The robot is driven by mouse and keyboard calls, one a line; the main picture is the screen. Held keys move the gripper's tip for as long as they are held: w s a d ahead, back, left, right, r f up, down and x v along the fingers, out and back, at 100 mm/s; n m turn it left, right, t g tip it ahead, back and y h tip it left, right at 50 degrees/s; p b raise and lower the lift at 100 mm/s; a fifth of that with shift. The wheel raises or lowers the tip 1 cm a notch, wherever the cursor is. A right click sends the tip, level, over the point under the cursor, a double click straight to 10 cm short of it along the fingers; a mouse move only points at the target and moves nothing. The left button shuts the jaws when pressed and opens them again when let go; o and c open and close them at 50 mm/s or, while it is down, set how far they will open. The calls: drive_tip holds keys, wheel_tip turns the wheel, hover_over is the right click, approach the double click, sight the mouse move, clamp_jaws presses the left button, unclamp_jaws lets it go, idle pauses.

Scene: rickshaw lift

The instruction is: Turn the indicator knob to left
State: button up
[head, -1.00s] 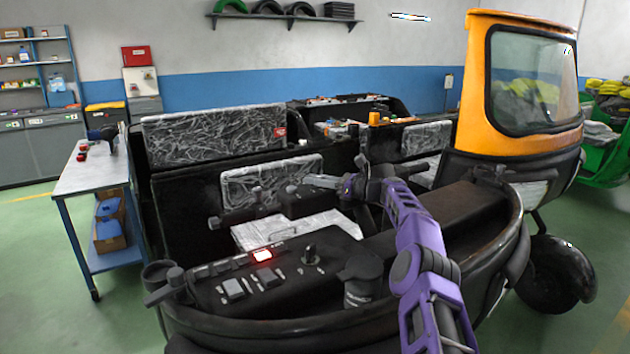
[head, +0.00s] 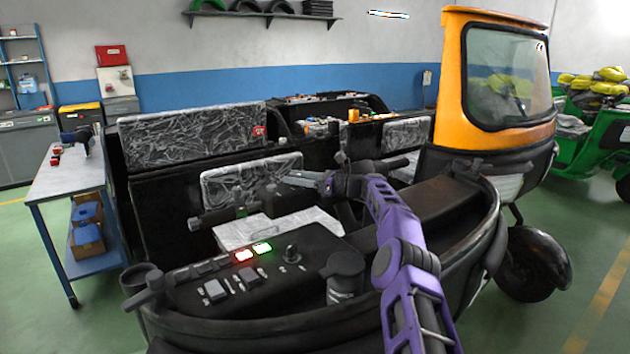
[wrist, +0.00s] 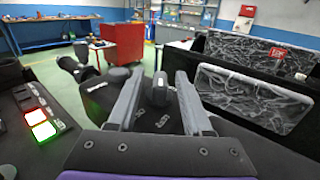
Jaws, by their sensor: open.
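A small dark knob (wrist: 160,90) stands on a black control box with white marks; I take it to be the indicator knob. In the wrist view my gripper (wrist: 158,80) is open, with one finger on each side of the knob. Contact with either finger cannot be told. In the head view my gripper (head: 292,180) is just above the black handlebar control box (head: 272,202), and the knob is hard to make out.
The dashboard holds a lit red button (head: 243,255), a lit green button (head: 262,247) and a black rotary switch (head: 291,252). The handlebar (head: 222,214) runs left from the box. Wrapped seats (head: 190,135) stand behind. A work table (head: 68,178) is at left.

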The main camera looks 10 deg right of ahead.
drive_tip(key=b+v, duration=0.1)
drive_tip(key=v, duration=1.6)
drive_tip(key=shift+d, duration=0.1)
